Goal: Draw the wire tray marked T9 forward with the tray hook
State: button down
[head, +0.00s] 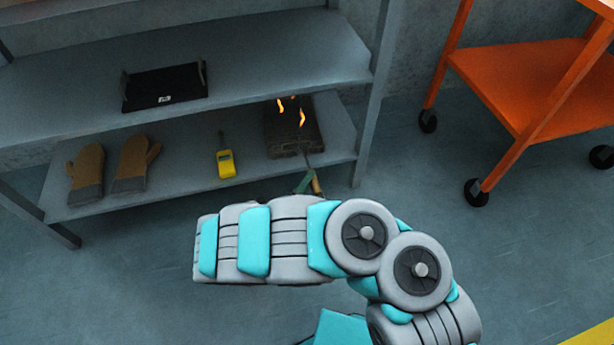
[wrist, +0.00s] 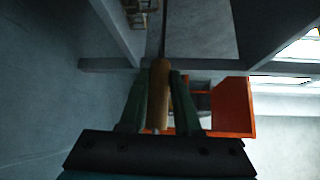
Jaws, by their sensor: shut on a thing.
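A dark wire tray (head: 290,143) sits at the right end of the lower shelf, with orange flame-like shapes showing over it. No marking on it can be read. Part of what looks like this tray shows at the top of the wrist view (wrist: 138,14). My gripper (head: 307,184) is in front of the shelf's front edge, its green fingers shut on the wooden handle of the tray hook (head: 316,186). In the wrist view, my gripper (wrist: 160,98) holds the handle of the hook (wrist: 159,72), its thin rod pointing toward the shelf. Whether the tip touches the tray is unclear.
Two brown mitts (head: 88,173) and a yellow handheld device (head: 226,163) lie left of the tray. A black tray (head: 166,88) with a small white label is on the shelf above. A shelf post (head: 371,110) stands close right. An orange cart (head: 530,85) is farther right.

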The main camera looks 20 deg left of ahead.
jog(key=shift+w+a+b, duration=0.5)
jog(key=shift+w+b, duration=0.3)
jog(key=shift+b, duration=0.2)
jog(key=shift+w+a+b, duration=0.45)
jog(key=shift+w+b, duration=0.35)
jog(key=shift+b, duration=0.15)
jog(key=shift+r, duration=0.2)
notch_tip(320, 180, up, 8)
jog(key=p, duration=0.5)
dwell(1.3)
jog(key=shift+r+p, duration=0.1)
jog(key=shift+p, duration=0.2)
